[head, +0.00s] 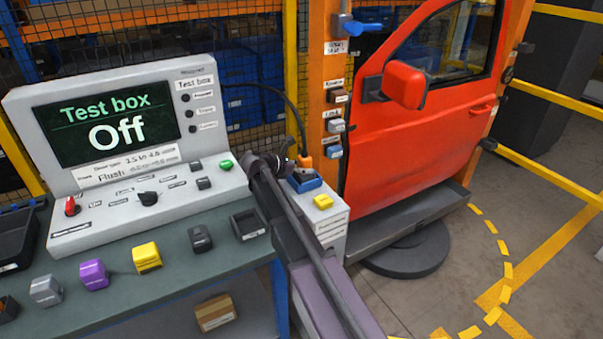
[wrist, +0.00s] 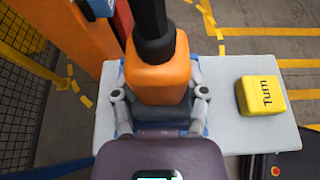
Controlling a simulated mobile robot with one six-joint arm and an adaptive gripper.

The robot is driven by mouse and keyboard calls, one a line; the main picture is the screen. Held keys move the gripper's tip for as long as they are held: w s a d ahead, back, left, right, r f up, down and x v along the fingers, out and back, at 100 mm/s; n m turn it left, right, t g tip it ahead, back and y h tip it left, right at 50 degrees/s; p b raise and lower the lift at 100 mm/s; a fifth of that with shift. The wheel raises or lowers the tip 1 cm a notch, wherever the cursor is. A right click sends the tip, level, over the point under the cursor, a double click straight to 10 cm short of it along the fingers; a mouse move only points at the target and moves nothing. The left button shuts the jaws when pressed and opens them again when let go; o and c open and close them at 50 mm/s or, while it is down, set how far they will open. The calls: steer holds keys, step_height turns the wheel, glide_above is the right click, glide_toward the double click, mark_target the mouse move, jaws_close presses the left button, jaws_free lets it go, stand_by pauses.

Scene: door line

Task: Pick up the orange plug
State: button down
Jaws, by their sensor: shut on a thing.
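The orange plug (wrist: 158,82) is upright in the wrist view, with a thick black cable running from its top. My gripper (wrist: 159,95) is shut on it, one finger on each side. In the head view the plug (head: 304,161) shows small at the end of its hanging black cable. It is at a blue holder (head: 304,185) on a light grey stand. My gripper (head: 298,170) is at the plug there, partly hidden behind my arm. I cannot tell whether the plug still touches the holder.
A yellow block marked "Turn" (wrist: 262,95) lies on the stand top (wrist: 225,125) to the right. The grey test box (head: 120,150) reads "Off" on a bench at left. A red car door (head: 410,150) stands behind the stand. Colored blocks line the bench front.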

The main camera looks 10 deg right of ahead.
mark_target(305, 157)
steer(key=shift+r, duration=0.2)
step_height(305, 157, up, 4)
steer(key=p, duration=0.4)
steer(key=shift+f, duration=0.1)
steer(key=s+d, duration=0.3)
steer(key=s, duration=0.4)
steer(key=s+d+p, duration=0.1)
steer(key=s+d, duration=0.2)
steer(key=s, duration=0.5)
steer(key=shift+r, duration=0.4)
steer(key=shift+w, duration=0.1)
